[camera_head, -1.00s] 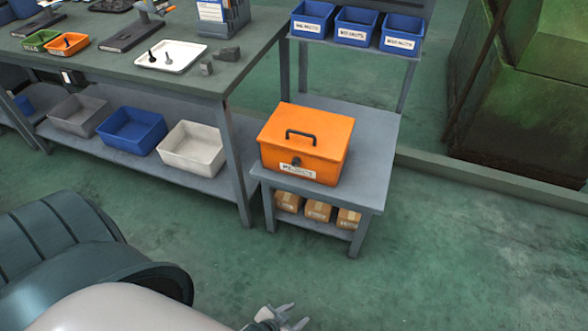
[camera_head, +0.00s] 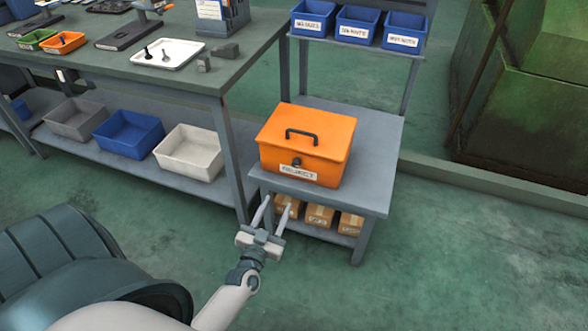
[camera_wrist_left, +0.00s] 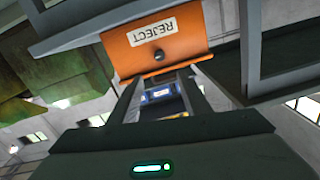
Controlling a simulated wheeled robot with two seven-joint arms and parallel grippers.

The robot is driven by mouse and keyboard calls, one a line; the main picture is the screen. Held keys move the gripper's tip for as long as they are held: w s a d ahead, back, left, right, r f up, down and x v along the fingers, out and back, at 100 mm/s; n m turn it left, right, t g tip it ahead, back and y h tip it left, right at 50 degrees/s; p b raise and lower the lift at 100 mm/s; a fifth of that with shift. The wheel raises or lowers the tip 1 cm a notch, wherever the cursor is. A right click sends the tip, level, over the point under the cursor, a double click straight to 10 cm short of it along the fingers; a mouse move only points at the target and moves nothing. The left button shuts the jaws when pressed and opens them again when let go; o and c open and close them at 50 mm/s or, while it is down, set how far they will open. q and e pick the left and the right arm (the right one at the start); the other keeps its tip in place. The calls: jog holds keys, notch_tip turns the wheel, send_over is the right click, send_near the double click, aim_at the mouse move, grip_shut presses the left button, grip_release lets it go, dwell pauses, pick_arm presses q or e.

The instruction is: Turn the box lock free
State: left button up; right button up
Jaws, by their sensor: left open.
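The orange box (camera_head: 310,145) stands on a small grey stand (camera_head: 377,160). It has a black lid handle (camera_head: 301,135), a "REJECT" label (camera_head: 298,172) and a dark round lock (camera_head: 296,162) on its front. The lid looks closed. My left gripper (camera_head: 272,211) is open and empty, in front of the stand and below the lock, apart from the box. The left wrist view shows the box front (camera_wrist_left: 160,50), upside down, with the lock (camera_wrist_left: 159,55) beyond the gripper fingers. My right gripper is not in view.
Cardboard boxes (camera_head: 319,215) sit on the stand's lower shelf. Blue bins (camera_head: 357,27) stand on the upper rack behind. A workbench (camera_head: 240,62) with a white tray (camera_head: 168,54) is at the left. The floor (camera_head: 450,270) at the right front is clear.

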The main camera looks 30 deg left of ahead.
aim_at(295, 165)
pick_arm(q)
jog(key=shift+w, duration=0.1)
jog(key=x, duration=1.5)
jog(key=shift+w+a+b, duration=0.15)
jog(key=shift+w+b, duration=0.15)
jog(key=shift+b, duration=0.1)
jog(key=shift+w+a, duration=0.15)
jog(key=shift+w, duration=0.25)
jog(key=shift+w+a, duration=0.1)
jog(key=shift+w, duration=0.25)
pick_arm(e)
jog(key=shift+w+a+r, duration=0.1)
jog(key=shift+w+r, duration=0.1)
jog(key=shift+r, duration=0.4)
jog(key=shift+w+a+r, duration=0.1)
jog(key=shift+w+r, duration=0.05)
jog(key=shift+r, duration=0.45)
pick_arm(q)
jog(key=c, duration=1)
